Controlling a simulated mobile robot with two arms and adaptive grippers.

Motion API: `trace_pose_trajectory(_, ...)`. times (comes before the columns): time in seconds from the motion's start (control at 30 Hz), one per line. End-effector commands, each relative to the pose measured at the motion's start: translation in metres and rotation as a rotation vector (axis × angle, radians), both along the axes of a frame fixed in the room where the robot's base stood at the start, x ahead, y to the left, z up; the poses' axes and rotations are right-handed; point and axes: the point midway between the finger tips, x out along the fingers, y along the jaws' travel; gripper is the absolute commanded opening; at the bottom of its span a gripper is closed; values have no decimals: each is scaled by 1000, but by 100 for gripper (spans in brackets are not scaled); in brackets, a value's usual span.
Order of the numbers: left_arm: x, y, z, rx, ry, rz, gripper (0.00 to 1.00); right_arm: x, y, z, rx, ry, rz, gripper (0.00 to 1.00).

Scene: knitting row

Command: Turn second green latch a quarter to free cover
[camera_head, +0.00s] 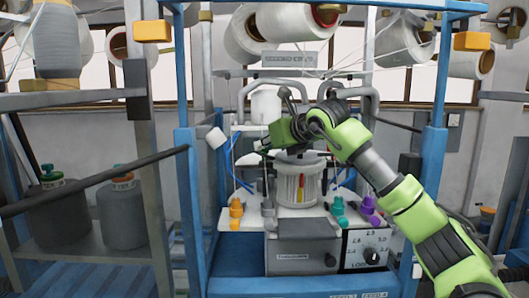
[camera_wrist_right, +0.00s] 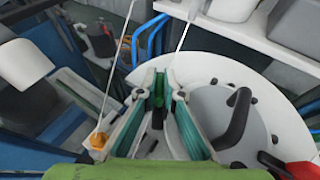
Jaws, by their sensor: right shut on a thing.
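My right gripper (camera_head: 264,144) reaches in from the right over the top of the round knitting head (camera_head: 298,188). In the right wrist view, the gripper (camera_wrist_right: 160,90) is shut on a small dark green piece (camera_wrist_right: 158,114), which looks like a green latch at the cover's rim. The fingers hide most of it, so I cannot tell its angle. The round grey cover (camera_wrist_right: 211,103) has a bent black handle (camera_wrist_right: 238,118) and lies inside a white ring (camera_wrist_right: 222,63). A red part (camera_wrist_right: 302,170) shows at the lower right. My left gripper is not in view.
Orange (camera_head: 236,212), green (camera_head: 338,210) and purple (camera_head: 370,206) pieces stand on the machine's white bed. Blue posts (camera_head: 187,190) frame both sides. Grey tubes curve above the head. Yarn cones (camera_head: 284,30) hang overhead, with thin yarns running down near the gripper.

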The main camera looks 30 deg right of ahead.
Motion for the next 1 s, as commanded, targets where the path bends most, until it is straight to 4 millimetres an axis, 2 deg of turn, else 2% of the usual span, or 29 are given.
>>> trace_pose_trajectory(0.03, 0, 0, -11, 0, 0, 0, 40, 0, 4, -4, -3, -4, -39, 0)
trace_pose_trajectory(0.1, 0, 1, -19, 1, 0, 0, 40, 0, 4, -4, -3, -4, -104, 0)
trace_pose_trajectory(0.43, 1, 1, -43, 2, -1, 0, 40, 1, 4, -1, 0, -3, -421, 0)
trace_pose_trajectory(0.7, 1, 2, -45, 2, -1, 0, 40, 1, 3, 1, -1, -1, -662, 0)
trace_pose_trajectory(1.0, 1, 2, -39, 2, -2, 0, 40, 0, 0, 2, -1, 0, -850, 0)
